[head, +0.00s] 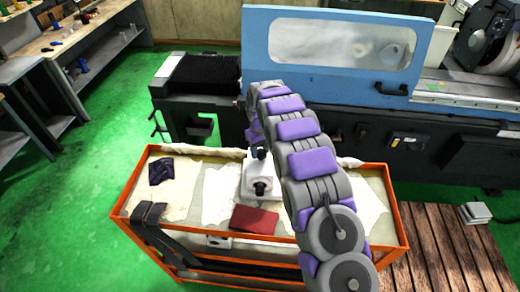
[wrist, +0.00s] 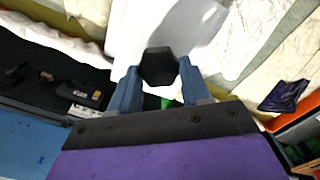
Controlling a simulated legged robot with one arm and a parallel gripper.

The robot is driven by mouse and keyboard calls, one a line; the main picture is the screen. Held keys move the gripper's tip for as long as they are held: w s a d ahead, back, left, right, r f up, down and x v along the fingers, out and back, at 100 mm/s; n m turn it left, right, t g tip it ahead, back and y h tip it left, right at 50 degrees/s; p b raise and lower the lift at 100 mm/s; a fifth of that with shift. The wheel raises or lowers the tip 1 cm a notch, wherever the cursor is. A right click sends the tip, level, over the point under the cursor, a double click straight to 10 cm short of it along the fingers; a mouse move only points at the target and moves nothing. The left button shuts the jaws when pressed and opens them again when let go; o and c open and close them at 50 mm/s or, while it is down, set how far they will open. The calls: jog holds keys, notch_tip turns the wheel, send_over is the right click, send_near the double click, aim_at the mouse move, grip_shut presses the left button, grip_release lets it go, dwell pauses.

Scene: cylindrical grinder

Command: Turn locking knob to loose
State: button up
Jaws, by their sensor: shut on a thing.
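The locking knob (wrist: 158,64) is a black, faceted knob between the two blue fingers of my gripper (wrist: 158,80) in the wrist view. The fingers are shut on its sides. The knob belongs to a white device (head: 263,172) standing on the orange cart in the head view. My gripper (head: 261,152) reaches down to the top of this device, and my arm partly hides it. A black part (head: 260,188) sticks out at the device's front. The knob's turn angle cannot be read.
The orange cart (head: 128,207) carries pale cloths, a dark cloth (head: 161,171) and a red cloth (head: 254,220). The blue-doored grinder (head: 335,88) stands behind it. A workbench (head: 62,40) is at far left. Green floor is clear left of the cart.

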jog(key=shift+c, duration=0.5)
jog(key=shift+f, duration=0.1)
jog(key=shift+m+b, duration=0.4)
jog(key=shift+b, duration=0.15)
jog(key=shift+s+m, duration=0.1)
jog(key=shift+m, duration=0.3)
jog(key=o, duration=1)
jog(key=shift+s+d+r, duration=0.1)
jog(key=shift+r, duration=0.1)
jog(key=shift+o, duration=0.4)
